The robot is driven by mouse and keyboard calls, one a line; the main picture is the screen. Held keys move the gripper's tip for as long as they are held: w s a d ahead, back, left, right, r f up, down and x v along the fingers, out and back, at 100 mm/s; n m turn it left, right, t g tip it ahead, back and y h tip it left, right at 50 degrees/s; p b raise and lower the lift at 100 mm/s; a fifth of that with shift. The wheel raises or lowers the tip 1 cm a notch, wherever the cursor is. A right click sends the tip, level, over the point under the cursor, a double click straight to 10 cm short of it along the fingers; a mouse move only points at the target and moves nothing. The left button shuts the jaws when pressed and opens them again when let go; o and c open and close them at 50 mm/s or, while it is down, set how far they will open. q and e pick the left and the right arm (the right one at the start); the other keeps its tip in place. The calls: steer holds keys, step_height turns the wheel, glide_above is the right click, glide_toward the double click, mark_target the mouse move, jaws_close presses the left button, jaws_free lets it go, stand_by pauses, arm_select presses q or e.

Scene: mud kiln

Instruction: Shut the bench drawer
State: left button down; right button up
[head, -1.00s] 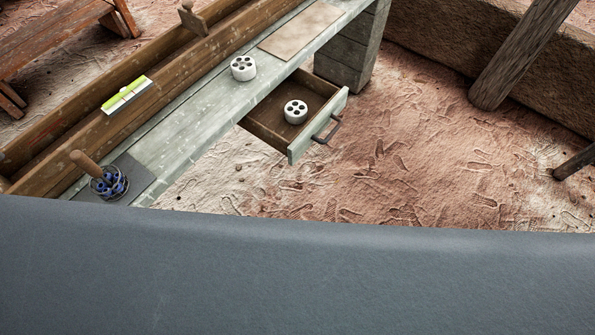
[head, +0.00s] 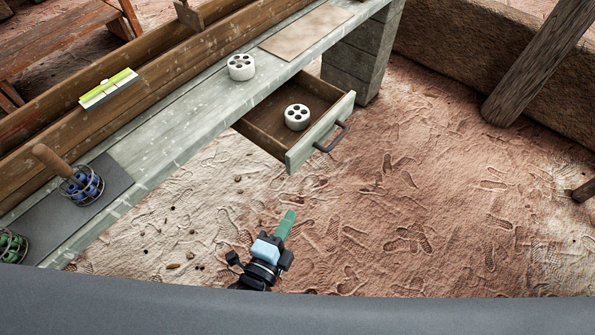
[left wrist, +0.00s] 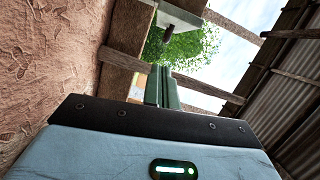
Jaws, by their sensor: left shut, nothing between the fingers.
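The bench drawer (head: 302,153) stands pulled out from the pale green bench (head: 200,113) in the head view, its dark handle (head: 331,138) facing right. A white round piece with holes (head: 297,117) lies inside it. My left gripper (head: 287,222) is below the drawer front in the picture, apart from it, with its green fingers shut and empty. In the left wrist view the shut fingers (left wrist: 161,88) point toward a pale panel with a dark piece under it, perhaps the drawer front and handle. My right gripper is not in view.
On the bench are a second white holed piece (head: 241,67), a brown board (head: 305,30) and a dark mat (head: 98,190) with a wire basket of blue items (head: 84,187). A wooden post (head: 535,65) stands at the right. The sandy floor (head: 420,190) before the drawer is clear.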

arm_select(q)
steer(key=shift+w+d+r+m, duration=0.55)
steer(key=shift+w+m, duration=0.15)
steer(key=shift+m, duration=0.1)
steer(key=shift+w, duration=0.15)
steer(key=w, duration=1.1)
steer(key=shift+w+d+b, duration=0.15)
steer(key=shift+d+b, duration=0.1)
steer(key=shift+b, duration=0.1)
steer(key=shift+a, duration=0.1)
